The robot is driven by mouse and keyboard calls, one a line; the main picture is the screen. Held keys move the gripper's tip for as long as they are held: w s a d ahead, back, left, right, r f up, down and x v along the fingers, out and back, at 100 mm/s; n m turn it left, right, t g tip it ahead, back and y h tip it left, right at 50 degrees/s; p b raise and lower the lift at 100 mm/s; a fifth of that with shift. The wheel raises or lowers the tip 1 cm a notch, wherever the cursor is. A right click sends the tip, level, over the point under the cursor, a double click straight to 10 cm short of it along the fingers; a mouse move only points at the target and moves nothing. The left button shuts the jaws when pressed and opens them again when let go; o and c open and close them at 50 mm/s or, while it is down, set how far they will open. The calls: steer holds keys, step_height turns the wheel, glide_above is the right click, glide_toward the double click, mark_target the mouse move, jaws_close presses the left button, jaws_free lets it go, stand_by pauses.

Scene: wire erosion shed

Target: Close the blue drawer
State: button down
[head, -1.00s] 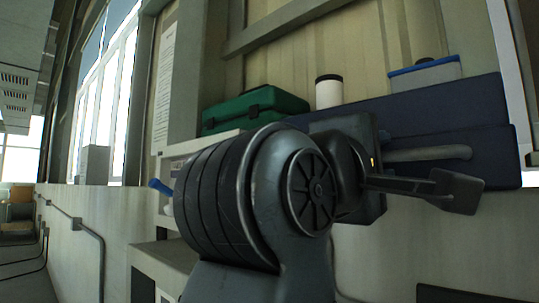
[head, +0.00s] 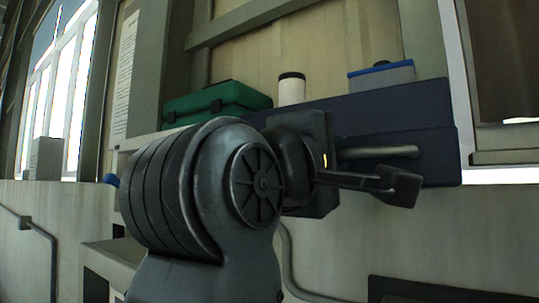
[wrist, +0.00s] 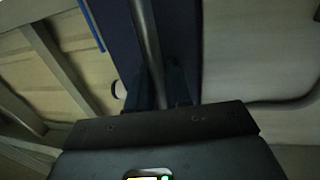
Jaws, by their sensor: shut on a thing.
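The blue drawer (head: 438,158) is dark navy, with a long grey bar handle (head: 385,152) across its front. In the wrist view the handle (wrist: 147,35) runs down from the top edge between the two fingers. My gripper (wrist: 163,85) is shut on this handle, with the navy front (wrist: 118,40) close behind it. I cannot tell how far the drawer stands out.
On top stand a green case (head: 217,103), a white canister with a dark lid (head: 291,90) and a grey box with a blue lid (head: 381,77). A grey conduit (head: 40,232) runs along the wall at left. A dark panel (head: 425,290) is at lower right.

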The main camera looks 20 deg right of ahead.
steer(key=shift+f, duration=0.1)
steer(key=x, duration=0.3)
steer(key=f+b+x, duration=0.1)
steer(key=shift+w+d+r, duration=0.1)
steer(key=shift+w+d, duration=0.1)
steer(key=shift+d, duration=0.05)
steer(key=c, duration=1.2)
jaws_free()
steer(key=b+v, duration=0.1)
steer(key=v, duration=0.6)
steer(key=shift+s+a, duration=0.25)
steer(key=shift+a, duration=0.1)
